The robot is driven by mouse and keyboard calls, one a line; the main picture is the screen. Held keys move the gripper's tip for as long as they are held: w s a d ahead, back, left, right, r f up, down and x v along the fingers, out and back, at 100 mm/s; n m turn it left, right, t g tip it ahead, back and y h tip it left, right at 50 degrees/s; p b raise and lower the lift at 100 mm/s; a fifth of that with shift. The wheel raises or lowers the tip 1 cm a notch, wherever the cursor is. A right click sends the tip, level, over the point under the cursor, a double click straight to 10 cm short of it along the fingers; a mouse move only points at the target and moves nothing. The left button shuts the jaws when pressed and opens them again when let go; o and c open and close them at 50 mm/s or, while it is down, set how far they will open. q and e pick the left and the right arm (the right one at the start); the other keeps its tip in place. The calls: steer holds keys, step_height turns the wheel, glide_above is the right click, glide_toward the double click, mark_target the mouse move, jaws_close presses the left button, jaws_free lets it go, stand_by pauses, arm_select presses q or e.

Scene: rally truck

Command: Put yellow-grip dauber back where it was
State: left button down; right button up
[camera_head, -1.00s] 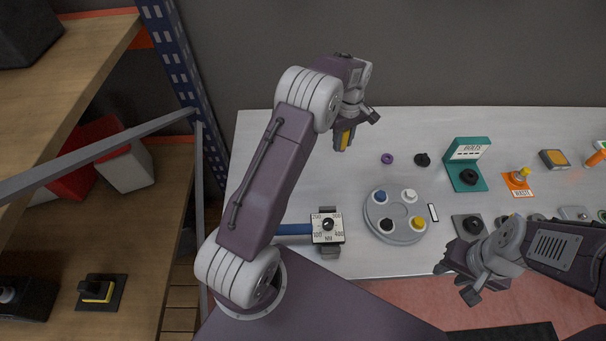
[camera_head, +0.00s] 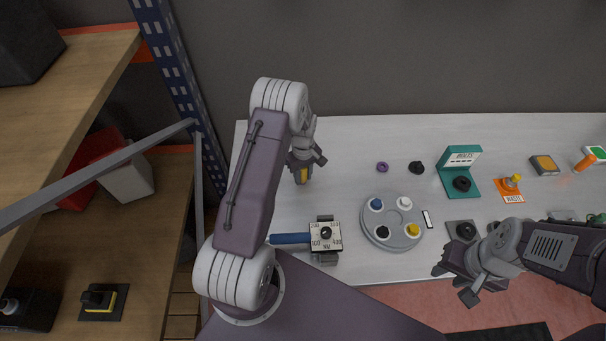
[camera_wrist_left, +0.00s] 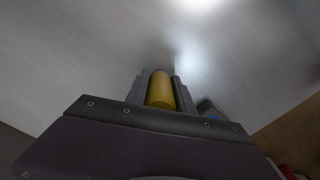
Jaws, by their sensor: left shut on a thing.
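The yellow-grip dauber (camera_head: 303,176) is in my left gripper (camera_head: 304,167), above the left part of the grey table. In the left wrist view its yellow grip (camera_wrist_left: 160,90) sits between the two fingers; its far end is hidden. A round grey tray (camera_head: 390,241) stands to the right of the left gripper, with blue, white, black and yellow round tops on it. My right gripper (camera_head: 455,283) is open and empty by the table's front edge, at the right.
A purple ring (camera_head: 382,167), a black knob (camera_head: 417,168), a teal bolts stand (camera_head: 475,185) and an orange waste stand (camera_head: 509,197) are farther right. Wooden shelves (camera_head: 140,240) are at the left.

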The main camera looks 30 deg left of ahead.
arm_select(q)
steer(key=shift+f, duration=0.15)
steer(key=c, duration=1.1)
jaws_free()
steer(key=shift+r, duration=0.2)
step_height(320, 180, up, 12)
steer(key=shift+r+b, duration=0.1)
steer(key=shift+b, duration=0.9)
steer(key=s+d+m, duration=0.3)
steer(key=s, duration=0.3)
steer(key=s+d+r+m, duration=0.1)
steer(key=s+d+m, duration=0.3)
steer(key=s, duration=0.2)
steer(key=s+d+r+m+t, duration=0.1)
steer(key=s+d+m, duration=0.3)
steer(key=s, duration=0.2)
steer(key=shift+s+r, duration=0.1)
steer(key=shift+s, duration=0.05)
